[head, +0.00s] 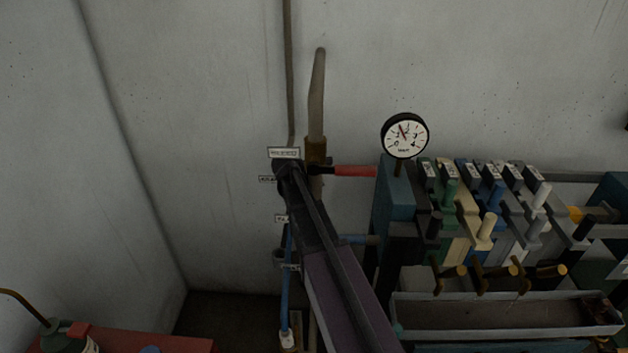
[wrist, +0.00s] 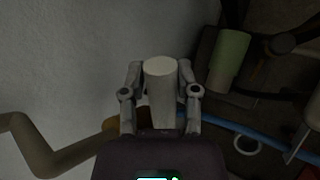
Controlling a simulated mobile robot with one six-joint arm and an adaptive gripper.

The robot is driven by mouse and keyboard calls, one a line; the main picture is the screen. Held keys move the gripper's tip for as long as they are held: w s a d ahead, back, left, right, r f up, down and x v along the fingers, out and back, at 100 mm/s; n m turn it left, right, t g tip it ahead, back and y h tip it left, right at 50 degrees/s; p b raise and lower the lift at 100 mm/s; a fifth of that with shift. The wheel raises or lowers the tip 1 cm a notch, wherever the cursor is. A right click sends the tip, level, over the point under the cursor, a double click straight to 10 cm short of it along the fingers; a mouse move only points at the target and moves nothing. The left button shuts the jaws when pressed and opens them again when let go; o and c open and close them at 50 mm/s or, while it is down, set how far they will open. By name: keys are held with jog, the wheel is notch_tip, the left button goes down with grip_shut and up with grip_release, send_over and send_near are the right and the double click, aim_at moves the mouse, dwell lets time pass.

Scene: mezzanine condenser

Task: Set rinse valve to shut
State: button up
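In the wrist view, a pale upright cylinder, likely a handle grip (wrist: 161,88), stands between the two fingers of my gripper (wrist: 160,74). The fingers lie close against its sides and appear to hold it. In the head view, my dark arm covers my gripper and that grip. A brass valve body (head: 316,152) with a red lever (head: 354,171) sits on a beige pipe (head: 317,95), just right of my arm's end. The lever points right, across the pipe. The small label plates (head: 284,152) are unreadable, so I cannot tell which part is the rinse valve.
A round gauge (head: 404,135) stands above a bank of levers with coloured grips (head: 486,228) on the right. A metal trough (head: 505,315) is below it. A blue hose (head: 286,290) hangs left of my arm. A green grip (wrist: 230,60) is close right of my gripper.

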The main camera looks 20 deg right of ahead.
jog(key=shift+o, duration=1.3)
jog(key=shift+a, duration=0.2)
jog(key=c, duration=0.6)
jog(key=shift+a, duration=0.2)
jog(key=c, duration=0.3)
jog(key=shift+w+a+r+m+p, duration=0.15)
jog(key=shift+a+m+p, duration=0.15)
jog(key=shift+a+m, duration=0.25)
grip_shut()
jog(key=a+r+m+y+p, duration=0.1)
jog(key=a+r+m+p, duration=0.9)
jog(key=m, duration=0.6)
jog(key=shift+s+r+p, duration=0.3)
jog(key=shift+r+p, duration=0.9)
jog(key=shift+p, duration=0.3)
jog(key=shift+m, duration=0.25)
